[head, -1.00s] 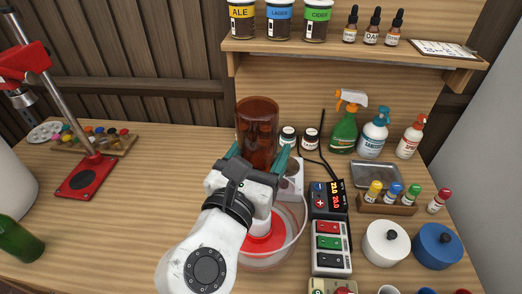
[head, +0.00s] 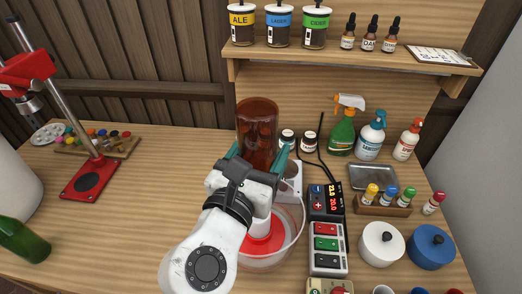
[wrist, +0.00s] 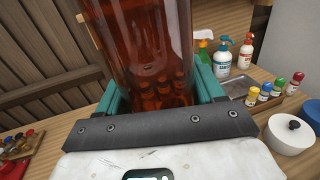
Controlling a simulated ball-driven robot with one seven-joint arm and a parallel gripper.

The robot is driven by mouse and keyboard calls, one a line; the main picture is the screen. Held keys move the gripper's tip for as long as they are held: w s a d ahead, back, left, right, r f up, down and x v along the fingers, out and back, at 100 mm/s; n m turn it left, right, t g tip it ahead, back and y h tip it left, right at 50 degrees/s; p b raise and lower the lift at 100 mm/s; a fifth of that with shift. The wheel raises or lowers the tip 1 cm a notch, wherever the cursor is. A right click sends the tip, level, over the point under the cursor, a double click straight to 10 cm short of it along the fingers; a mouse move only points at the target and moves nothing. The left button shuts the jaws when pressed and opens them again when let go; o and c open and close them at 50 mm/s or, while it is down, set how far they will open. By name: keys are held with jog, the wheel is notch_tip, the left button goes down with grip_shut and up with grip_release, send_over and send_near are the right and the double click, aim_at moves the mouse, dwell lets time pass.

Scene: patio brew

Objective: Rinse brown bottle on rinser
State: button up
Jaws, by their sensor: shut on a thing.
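The brown bottle (head: 257,132) is held bottom up, its wide flat end at the top. My gripper (head: 258,160) is shut on it with one teal finger on each side. The bottle fills the middle of the wrist view (wrist: 150,50) between the fingers. Below my gripper is a clear bowl (head: 290,245) with a red disc (head: 262,242) in it, likely the rinser. My wrist hides much of the bowl and the bottle's lower end, so I cannot tell whether the bottle touches the red part.
A control box with a red display (head: 326,201) and a switch box (head: 327,245) stand right of the bowl. White (head: 381,243) and blue (head: 431,246) pots are farther right. A red capper (head: 90,178) and a green bottle (head: 22,240) are at left. The table between is clear.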

aim_at(261, 111)
jog(key=shift+f, duration=0.35)
jog(key=shift+f+b, duration=0.35)
jog(key=shift+f, duration=0.4)
jog(key=shift+r, duration=0.15)
jog(key=shift+r+p, duration=0.95)
jog(key=shift+p, duration=0.45)
jog(key=shift+r, duration=0.1)
notch_tip(261, 111, up, 6)
jog(key=p, duration=0.6)
jog(key=shift+p, duration=0.35)
jog(key=shift+r+p, duration=0.55)
jog(key=shift+r, duration=0.6)
